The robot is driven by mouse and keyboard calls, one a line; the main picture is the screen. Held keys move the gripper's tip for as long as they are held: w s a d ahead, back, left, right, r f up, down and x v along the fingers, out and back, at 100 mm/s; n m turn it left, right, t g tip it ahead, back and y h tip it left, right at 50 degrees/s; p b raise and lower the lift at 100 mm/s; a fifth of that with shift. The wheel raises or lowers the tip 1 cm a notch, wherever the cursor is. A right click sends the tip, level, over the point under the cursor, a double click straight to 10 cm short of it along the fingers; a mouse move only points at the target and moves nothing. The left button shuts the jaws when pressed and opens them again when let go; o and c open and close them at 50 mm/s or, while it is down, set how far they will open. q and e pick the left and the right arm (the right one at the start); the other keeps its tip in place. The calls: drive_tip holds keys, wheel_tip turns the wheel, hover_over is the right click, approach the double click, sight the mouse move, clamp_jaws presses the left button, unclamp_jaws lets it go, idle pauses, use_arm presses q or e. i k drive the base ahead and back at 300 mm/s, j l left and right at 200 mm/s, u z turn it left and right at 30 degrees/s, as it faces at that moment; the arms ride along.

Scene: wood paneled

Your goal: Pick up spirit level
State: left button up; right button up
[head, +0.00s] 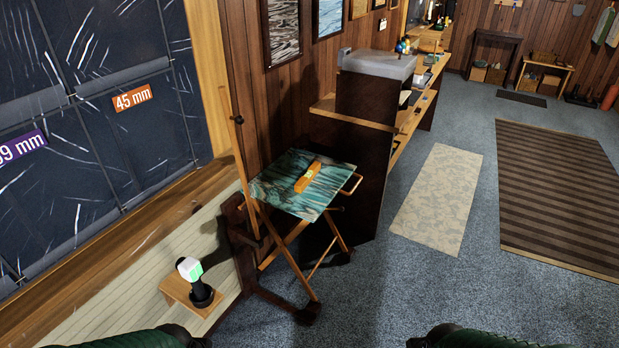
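An orange-yellow spirit level (307,178) lies flat on the teal patterned fabric seat of a folding wooden stool (275,187). It lies diagonally near the middle of the seat, with a small pale patch on its near part. Nothing touches it except the seat. Parts of my two dark green arms show at the bottom edge, left and right of centre, well apart from the stool. No gripper fingers can be made out on either arm.
A tall wooden pole (239,140) stands at the stool's left. A dark cabinet (360,150) stands close behind and right. A small wooden ledge (180,291) holds a black device with a green-and-white head (189,270). Carpet (400,290) is clear to the right.

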sight(304, 181)
drive_tip(key=i+l+u, duration=0.45)
drive_tip(key=i, duration=0.2)
drive_tip(key=i+l+u, duration=0.7)
drive_tip(key=l, duration=0.3)
drive_tip(key=i+l+u, duration=0.25)
drive_tip(key=l, duration=0.2)
drive_tip(key=i+l+u, duration=0.2)
drive_tip(key=l, duration=0.25)
drive_tip(key=i+l+u, duration=0.25)
drive_tip(key=l, duration=0.25)
drive_tip(key=k, duration=0.1)
